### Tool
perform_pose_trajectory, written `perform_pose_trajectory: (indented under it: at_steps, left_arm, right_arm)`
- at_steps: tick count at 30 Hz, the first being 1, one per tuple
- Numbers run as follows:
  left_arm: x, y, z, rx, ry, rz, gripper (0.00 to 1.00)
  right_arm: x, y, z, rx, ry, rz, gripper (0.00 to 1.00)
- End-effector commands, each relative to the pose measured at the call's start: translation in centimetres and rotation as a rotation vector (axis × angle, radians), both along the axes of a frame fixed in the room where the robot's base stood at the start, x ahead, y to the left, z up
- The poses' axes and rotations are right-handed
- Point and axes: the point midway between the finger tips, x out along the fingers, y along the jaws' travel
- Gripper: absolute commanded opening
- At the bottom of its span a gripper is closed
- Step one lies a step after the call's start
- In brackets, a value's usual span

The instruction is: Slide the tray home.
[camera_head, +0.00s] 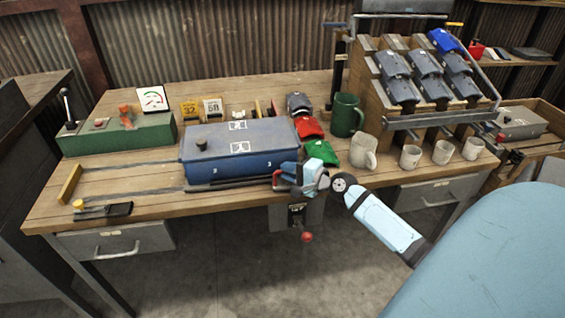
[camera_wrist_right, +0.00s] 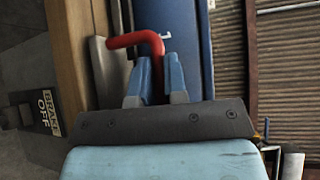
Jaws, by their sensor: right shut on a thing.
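The blue tray (camera_head: 240,165) is a long box with a dark knob and white labels on top, seated on metal rails (camera_head: 130,180) on the wooden bench. The rails run bare to its left, to a wooden end block (camera_head: 70,184). A red handle (camera_wrist_right: 135,39) stands out at the tray's right end. My right gripper (camera_head: 283,180) is at that end and shut on the red handle, as the right wrist view shows with both fingers (camera_wrist_right: 156,78) around its bar. My left gripper is not in view.
A green control box (camera_head: 118,137) with a lever stands behind the rails at left. Red (camera_head: 308,128) and green (camera_head: 321,152) pieces and several mugs (camera_head: 363,152) stand right of the tray. A yellow-handled latch (camera_head: 103,210) lies at the front left. A brake box (camera_head: 297,215) hangs below the bench edge.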

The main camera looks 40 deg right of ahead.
Motion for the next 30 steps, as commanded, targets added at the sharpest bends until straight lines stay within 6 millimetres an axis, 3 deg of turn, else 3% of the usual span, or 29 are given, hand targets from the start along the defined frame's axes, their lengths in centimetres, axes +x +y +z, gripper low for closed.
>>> perform_pose_trajectory:
  at_steps: [10, 11, 14, 24, 30]
  left_arm:
    - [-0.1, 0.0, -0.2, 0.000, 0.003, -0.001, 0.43]
    - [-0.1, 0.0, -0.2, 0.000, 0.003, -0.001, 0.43]
    - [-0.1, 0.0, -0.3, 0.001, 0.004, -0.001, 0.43]
    - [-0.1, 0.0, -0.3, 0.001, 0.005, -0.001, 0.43]
    - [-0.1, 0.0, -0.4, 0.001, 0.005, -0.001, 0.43]
  right_arm:
    - [-0.1, -0.4, 0.0, -0.003, 0.002, -0.004, 0.00]
    - [-0.1, -0.4, 0.0, -0.003, 0.002, -0.005, 0.15]
    - [-0.1, -0.4, 0.0, -0.003, 0.002, -0.005, 0.38]
    - [-0.3, -0.4, 0.0, -0.002, 0.002, -0.004, 0.38]
    - [-2.6, -0.9, 0.2, -0.004, 0.004, -0.003, 0.38]
